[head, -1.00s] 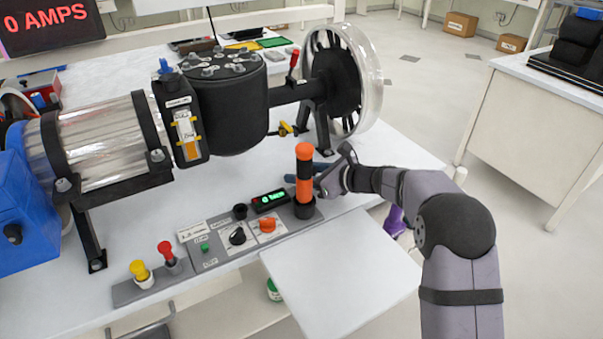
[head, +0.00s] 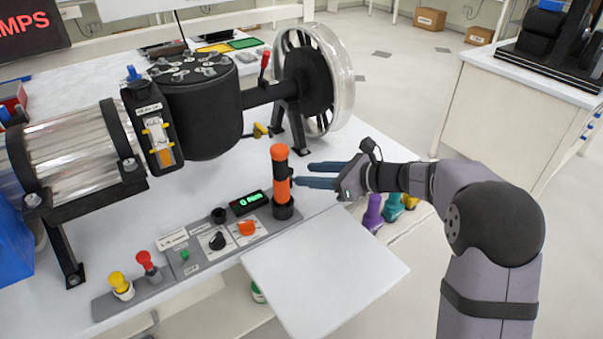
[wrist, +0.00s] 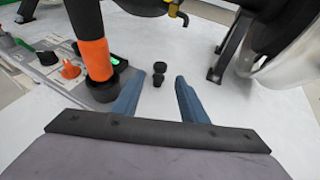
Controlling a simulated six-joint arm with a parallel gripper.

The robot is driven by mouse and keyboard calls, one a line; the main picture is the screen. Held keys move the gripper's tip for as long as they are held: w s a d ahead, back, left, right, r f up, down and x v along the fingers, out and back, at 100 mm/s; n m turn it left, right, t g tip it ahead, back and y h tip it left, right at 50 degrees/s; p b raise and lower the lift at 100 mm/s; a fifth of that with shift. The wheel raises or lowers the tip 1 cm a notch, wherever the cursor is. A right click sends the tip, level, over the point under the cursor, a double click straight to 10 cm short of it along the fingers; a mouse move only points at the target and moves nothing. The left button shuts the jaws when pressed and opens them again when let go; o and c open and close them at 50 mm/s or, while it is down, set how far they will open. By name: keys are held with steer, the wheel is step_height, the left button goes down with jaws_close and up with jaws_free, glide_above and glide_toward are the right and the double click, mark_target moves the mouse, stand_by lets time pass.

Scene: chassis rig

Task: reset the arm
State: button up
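My gripper (head: 314,175) is just right of an upright orange and black handle (head: 281,183) on the control panel. Its two blue fingers are apart, and they also show spread in the wrist view (wrist: 158,80). No object is held between them. In the wrist view the orange handle (wrist: 94,58) stands left of the left finger, in a black socket. A small black knob-like piece (wrist: 159,74) shows beyond the gap between the fingertips.
The control panel (head: 205,262) carries several knobs and a green display (head: 248,202). A large machine with a clear wheel (head: 345,85) stands behind. A white flap (head: 325,270) juts out in front. Purple and teal objects (head: 373,213) are below my wrist.

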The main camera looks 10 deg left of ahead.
steer(key=shift+s+d, duration=0.1)
steer(key=shift+d, duration=0.15)
stand_by(0.3)
steer(key=shift+s+d+r, duration=0.1)
steer(key=shift+s, duration=0.05)
steer(key=s+d+n+g+h+p, duration=0.1)
steer(key=s+d+n, duration=0.1)
steer(key=s+d, duration=0.1)
steer(key=s+d+n+g+h+p, duration=0.1)
steer(key=s+d+n+h+p, duration=0.1)
steer(key=d, duration=0.3)
steer(key=s+d+f+n+g+h+p, duration=0.1)
steer(key=s+d+n+h, duration=0.1)
steer(key=s+d+n, duration=0.2)
steer(key=shift+s+g+p, duration=0.15)
steer(key=shift+g+p, duration=0.15)
steer(key=shift+p, duration=0.1)
steer(key=s+d+r+n+g+h+p, duration=0.2)
steer(key=s+d+n+h+p, duration=0.35)
steer(key=d, duration=1.05)
steer(key=s+a+f+n+h+b, duration=0.1)
steer(key=s+a+f+n+b, duration=0.1)
steer(key=s+f+n+b, duration=0.4)
steer(key=s+a+f+n+h+b, duration=0.1)
steer(key=s+a+f+n+b, duration=0.2)
steer(key=s+f, duration=0.6)
step_height(320, 180, up, 25)
steer(key=p, duration=2.3)
steer(key=shift+s+t, duration=0.3)
